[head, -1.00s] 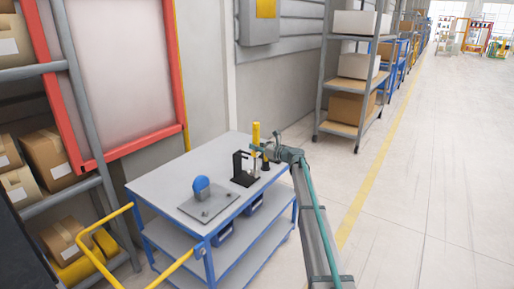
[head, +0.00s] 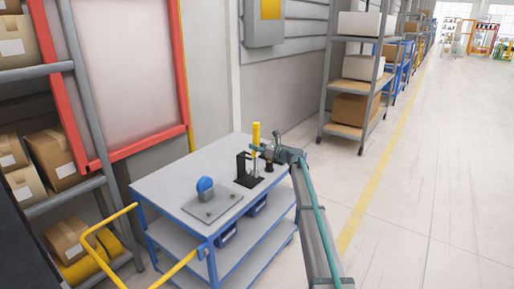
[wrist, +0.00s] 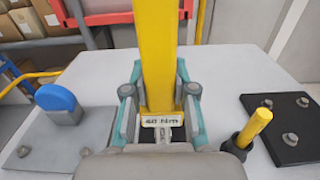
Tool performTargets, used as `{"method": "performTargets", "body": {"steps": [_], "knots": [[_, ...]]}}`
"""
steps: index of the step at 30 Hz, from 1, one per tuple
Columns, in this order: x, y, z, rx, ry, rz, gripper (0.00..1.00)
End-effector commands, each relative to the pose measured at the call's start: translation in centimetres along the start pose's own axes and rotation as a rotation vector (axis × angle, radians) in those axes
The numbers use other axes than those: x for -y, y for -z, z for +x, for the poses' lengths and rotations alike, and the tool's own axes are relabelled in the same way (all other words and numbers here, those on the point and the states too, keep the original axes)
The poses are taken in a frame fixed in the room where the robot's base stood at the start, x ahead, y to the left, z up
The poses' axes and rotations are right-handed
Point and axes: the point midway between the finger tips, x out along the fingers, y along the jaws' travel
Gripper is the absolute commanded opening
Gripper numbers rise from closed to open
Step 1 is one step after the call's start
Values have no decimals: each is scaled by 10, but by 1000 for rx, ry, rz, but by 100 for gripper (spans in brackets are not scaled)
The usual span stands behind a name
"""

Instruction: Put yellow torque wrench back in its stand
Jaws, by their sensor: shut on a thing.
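The yellow torque wrench (head: 256,134) stands about upright in my gripper (head: 262,151), above the cart top. In the wrist view, my gripper (wrist: 160,112) is shut on the lower part of the yellow wrench (wrist: 158,55), with a finger on each side and a small lettered label at the bottom. A black upright stand (head: 244,168) with a flat base is on the cart just left of and below my gripper in the head view. The wrench's lower end is hidden, so I cannot tell whether it touches the stand.
The blue-framed cart (head: 165,187) carries a grey plate with a blue round part (head: 205,187). A black holder with a yellow handle (wrist: 256,125) and a black bolted plate (wrist: 280,115) are to the right in the wrist view. Shelves of boxes (head: 355,85) stand behind; the right floor is clear.

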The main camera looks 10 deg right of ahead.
Motion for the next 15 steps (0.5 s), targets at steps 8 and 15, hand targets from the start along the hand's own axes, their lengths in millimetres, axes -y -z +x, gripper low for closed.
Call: {"method": "performTargets", "body": {"steps": [8, 15], "knots": [[0, -3, 7, 4, 0, 1, 0], [0, -3, 12, 4, 0, 1, 0]]}}
